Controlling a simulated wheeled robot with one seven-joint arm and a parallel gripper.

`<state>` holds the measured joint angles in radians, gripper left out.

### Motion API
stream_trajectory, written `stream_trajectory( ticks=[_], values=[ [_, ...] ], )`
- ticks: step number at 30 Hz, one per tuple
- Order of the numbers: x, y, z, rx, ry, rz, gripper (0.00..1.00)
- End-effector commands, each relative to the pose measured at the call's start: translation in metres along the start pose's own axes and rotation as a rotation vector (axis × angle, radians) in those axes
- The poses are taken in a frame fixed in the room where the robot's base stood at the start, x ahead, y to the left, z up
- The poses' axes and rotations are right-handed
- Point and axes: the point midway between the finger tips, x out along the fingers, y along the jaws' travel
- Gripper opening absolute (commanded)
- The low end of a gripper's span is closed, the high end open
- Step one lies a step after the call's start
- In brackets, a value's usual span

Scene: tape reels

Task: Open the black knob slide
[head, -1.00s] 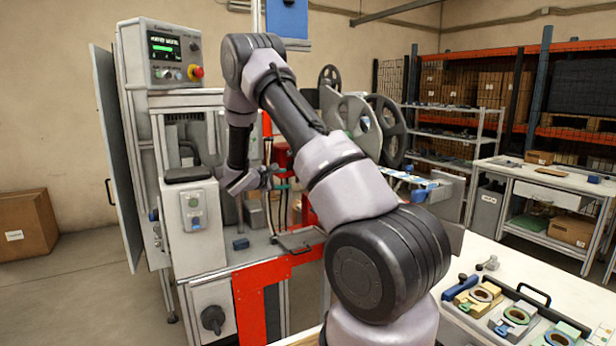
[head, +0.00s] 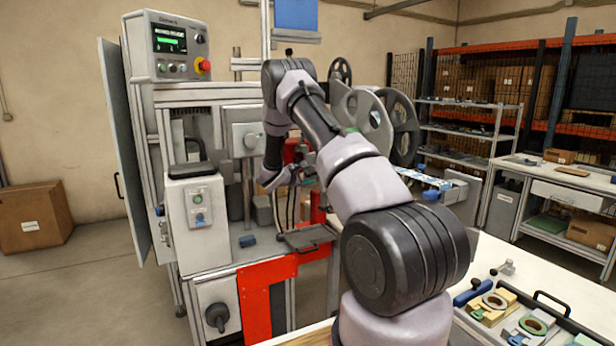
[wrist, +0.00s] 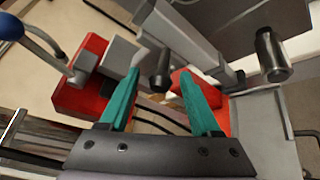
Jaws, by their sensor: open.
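In the wrist view, a dark cylindrical knob (wrist: 163,66) on a grey metal part shows between and just beyond the green fingertips of my gripper (wrist: 159,80). A second dark cylindrical knob (wrist: 271,56) stands on a metal block to the right. I cannot tell for certain which knob belongs to the slide. The jaws are open, with no object clearly held. Contact with the nearer knob cannot be told. In the head view, my gripper (head: 272,180) is inside the machine's work area, small and partly merged with the parts behind it; the knobs are not clear there.
Red blocks (wrist: 85,80) and a blue-handled lever (wrist: 12,28) lie near the fingers. The machine has a grey switch box (head: 200,215), a control panel (head: 180,45) and a tray with a handle (head: 306,237). A bench with fixtures (head: 495,300) stands at right.

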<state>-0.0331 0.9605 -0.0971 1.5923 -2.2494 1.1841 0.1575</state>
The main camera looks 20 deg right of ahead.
Motion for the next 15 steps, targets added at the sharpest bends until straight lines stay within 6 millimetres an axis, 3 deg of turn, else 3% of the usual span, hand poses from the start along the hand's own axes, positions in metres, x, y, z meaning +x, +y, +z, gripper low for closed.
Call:
stream_trajectory(
  ticks=[10, 11, 15],
  values=[
    [0.0054, -0.0001, 0.0002, -0.001, 0.0, 0.0, 0.64],
    [0.0053, -0.0001, 0.0002, -0.001, 0.0, 0.0, 0.56],
    [0.0052, -0.0001, 0.0003, 0.0, -0.001, 0.0, 0.03]
  ],
)
